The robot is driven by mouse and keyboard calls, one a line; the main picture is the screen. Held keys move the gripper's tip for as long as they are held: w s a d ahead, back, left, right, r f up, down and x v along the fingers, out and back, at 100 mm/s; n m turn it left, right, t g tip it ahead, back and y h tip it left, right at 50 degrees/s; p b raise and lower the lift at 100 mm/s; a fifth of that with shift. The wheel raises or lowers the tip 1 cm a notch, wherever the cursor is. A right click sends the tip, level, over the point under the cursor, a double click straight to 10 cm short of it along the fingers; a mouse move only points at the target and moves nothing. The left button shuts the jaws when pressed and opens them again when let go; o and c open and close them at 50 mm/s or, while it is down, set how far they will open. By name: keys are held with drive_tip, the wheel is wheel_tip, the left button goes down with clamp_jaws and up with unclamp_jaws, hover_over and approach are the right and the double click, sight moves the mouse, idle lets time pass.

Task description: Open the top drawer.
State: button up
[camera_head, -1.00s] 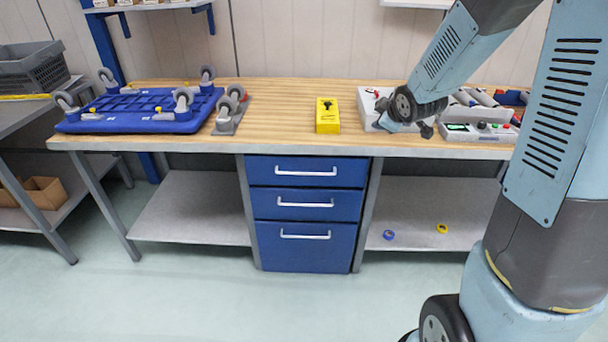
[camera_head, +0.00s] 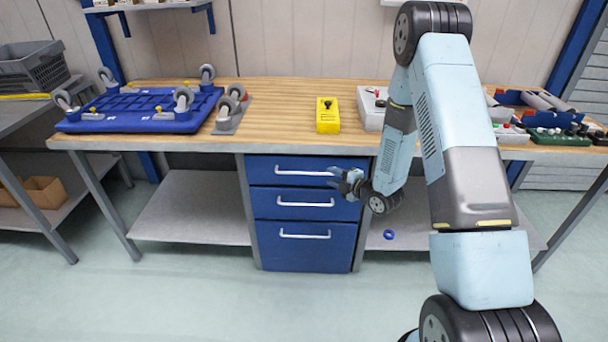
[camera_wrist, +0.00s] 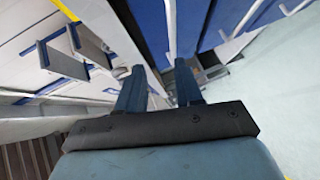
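The top drawer (camera_head: 262,170) is the uppermost of three blue drawers under the workbench, and it looks shut. Its white bar handle (camera_head: 300,172) runs across its front. My gripper (camera_head: 337,178) is in front of the drawers near the right end of this handle, with its fingers pointing left. In the wrist view my gripper (camera_wrist: 156,78) is open, with nothing between its fingers. The blue drawer fronts show at the top of that view, tilted. I cannot tell whether a finger touches the handle.
The middle drawer (camera_head: 268,205) and bottom drawer (camera_head: 275,255) look shut. The wooden bench top (camera_head: 275,110) holds a blue wheeled dolly (camera_head: 140,110) and a yellow box (camera_head: 327,115). A blue ring (camera_head: 389,234) lies on the lower right shelf. The floor before the drawers is clear.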

sight(304, 173)
drive_tip(key=shift+n+y, duration=0.5)
drive_tip(key=shift+y, duration=0.1)
drive_tip(key=f+x, duration=0.1)
drive_tip(key=x, duration=0.3)
drive_tip(key=s+f+x, duration=0.1)
drive_tip(key=x, duration=0.4)
drive_tip(key=a+x, duration=0.1)
drive_tip(key=x, duration=0.4)
drive_tip(key=shift+s+d+f, duration=0.1)
drive_tip(key=shift+s+f, duration=0.2)
drive_tip(key=shift+f, duration=0.1)
clamp_jaws()
